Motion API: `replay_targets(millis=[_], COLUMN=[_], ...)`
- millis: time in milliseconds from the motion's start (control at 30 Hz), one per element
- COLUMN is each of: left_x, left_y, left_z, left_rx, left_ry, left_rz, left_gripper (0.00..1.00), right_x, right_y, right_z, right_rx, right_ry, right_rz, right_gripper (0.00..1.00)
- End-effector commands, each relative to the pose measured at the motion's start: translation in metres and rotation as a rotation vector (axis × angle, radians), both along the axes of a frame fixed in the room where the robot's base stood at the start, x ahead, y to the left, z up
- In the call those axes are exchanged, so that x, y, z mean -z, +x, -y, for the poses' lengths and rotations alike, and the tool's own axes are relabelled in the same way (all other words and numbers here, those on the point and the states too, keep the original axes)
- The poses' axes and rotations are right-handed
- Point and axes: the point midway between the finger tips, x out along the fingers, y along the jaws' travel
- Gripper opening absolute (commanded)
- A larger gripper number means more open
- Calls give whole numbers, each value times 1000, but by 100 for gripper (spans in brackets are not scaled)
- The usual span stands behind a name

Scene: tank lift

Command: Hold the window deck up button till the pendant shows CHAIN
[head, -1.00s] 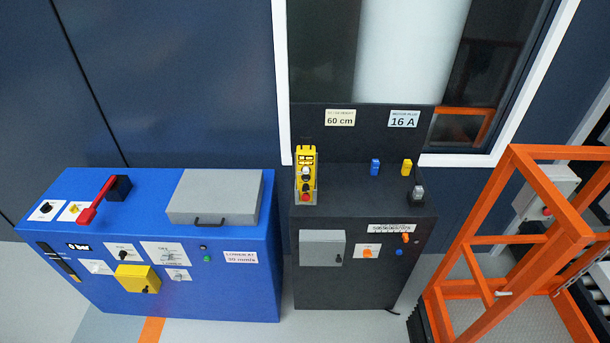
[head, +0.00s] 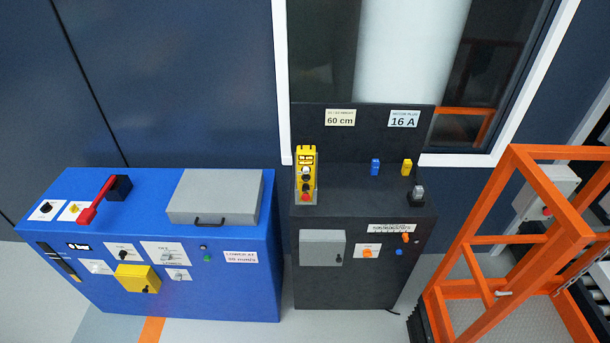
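A yellow pendant (head: 305,163) stands upright on the left part of the dark console (head: 345,183), in front of its back panel. It has a small display (head: 305,155) near its top, too small to read. Below the display are a pale button, dark buttons and a red button (head: 305,197) at the bottom. I cannot tell which one is the deck up button. Neither gripper shows in the head view, and nothing touches the pendant.
A blue cabinet (head: 225,297) with a red lever (head: 97,198) and a grey lidded box (head: 215,192) stands at the left. An orange frame (head: 530,170) stands at the right. The window (head: 405,50) is behind the console. Pale floor shows in front.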

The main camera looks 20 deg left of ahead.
Motion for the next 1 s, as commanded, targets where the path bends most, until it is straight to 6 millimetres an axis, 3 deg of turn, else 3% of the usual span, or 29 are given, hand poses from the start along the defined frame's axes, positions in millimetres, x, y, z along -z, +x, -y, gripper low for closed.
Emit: replay_targets(millis=[433,800,1000], left_x=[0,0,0], left_y=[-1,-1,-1], left_z=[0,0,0], left_rx=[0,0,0], left_ry=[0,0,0], left_rz=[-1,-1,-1], left_gripper=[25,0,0], right_x=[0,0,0], right_y=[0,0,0], right_z=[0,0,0], right_rx=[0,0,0], right_ry=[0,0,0], right_rz=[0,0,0], right_gripper=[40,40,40])
